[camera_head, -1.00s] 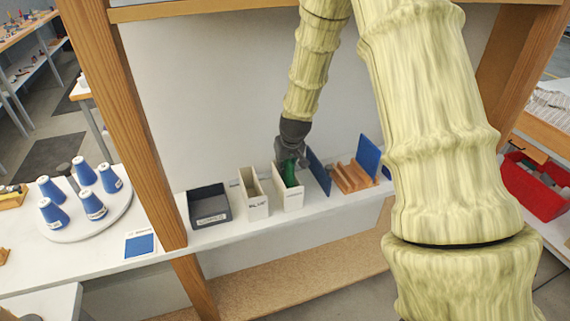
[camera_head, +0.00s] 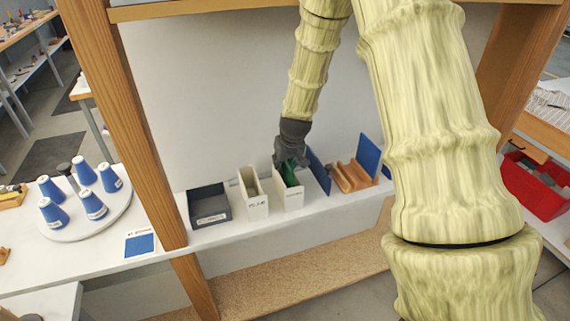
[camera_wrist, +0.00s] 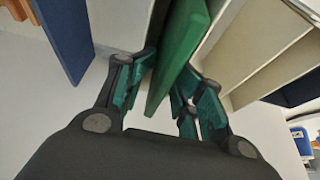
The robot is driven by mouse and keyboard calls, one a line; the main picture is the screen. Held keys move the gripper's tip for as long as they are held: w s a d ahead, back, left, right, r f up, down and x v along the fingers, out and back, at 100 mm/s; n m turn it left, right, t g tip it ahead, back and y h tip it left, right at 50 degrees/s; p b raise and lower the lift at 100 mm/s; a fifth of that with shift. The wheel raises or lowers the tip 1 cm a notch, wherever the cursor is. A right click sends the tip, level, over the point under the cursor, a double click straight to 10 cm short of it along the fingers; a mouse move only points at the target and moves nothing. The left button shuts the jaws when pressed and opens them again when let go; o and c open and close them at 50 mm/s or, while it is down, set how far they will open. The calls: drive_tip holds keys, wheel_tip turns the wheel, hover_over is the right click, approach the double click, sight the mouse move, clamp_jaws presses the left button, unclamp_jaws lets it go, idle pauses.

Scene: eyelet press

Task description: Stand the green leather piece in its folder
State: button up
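The green leather piece (camera_wrist: 180,55) is a thin upright sheet between my fingers in the wrist view. In the head view, the green piece (camera_head: 290,186) shows at the mouth of the right-hand white folder (camera_head: 292,200); its lower part is hidden by the folder's front. My gripper (camera_head: 287,163) is just above that folder, pointing down. In the wrist view, my gripper's fingertips (camera_wrist: 170,68) lie against both sides of the green piece, seemingly shut on it. The folder's small label is too small to read.
A second white folder (camera_head: 256,207) stands to the left, with a dark bin (camera_head: 208,205) beyond it. A blue panel (camera_head: 319,173) is close to the right, then a brown rack (camera_head: 350,178) and another blue panel (camera_head: 368,155). Blue cones stand on a round tray (camera_head: 70,228) farther left.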

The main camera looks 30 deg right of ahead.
drive_tip(key=shift+v, duration=6)
drive_tip(key=shift+s+f, duration=0.1)
